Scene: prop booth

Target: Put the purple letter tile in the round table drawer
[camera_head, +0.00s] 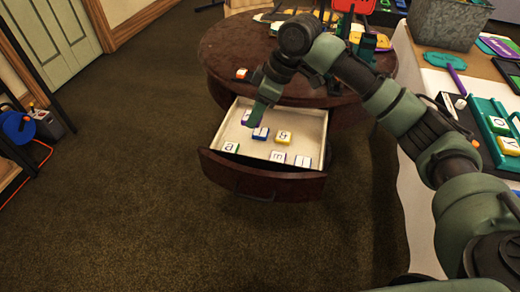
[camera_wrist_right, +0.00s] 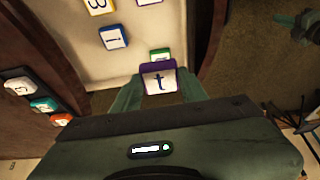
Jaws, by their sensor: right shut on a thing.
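The purple letter tile (camera_wrist_right: 159,79), marked "t", is held between the fingers of my right gripper (camera_wrist_right: 158,88) in the right wrist view. In the head view my right gripper (camera_head: 256,118) points down over the back left part of the open drawer, and the tile (camera_head: 247,118) shows only in part beside it. The round table drawer (camera_head: 262,174) is pulled out from the dark round table (camera_head: 222,50). Its pale inside holds several tiles, among them a yellow one (camera_head: 283,137) and a green-edged one (camera_head: 231,147). My left gripper is not in view.
At right a white-covered table holds a grey metal bin (camera_head: 447,22) and a green rack (camera_head: 490,125) with tiles. Dark carpet (camera_head: 130,200) lies open at left.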

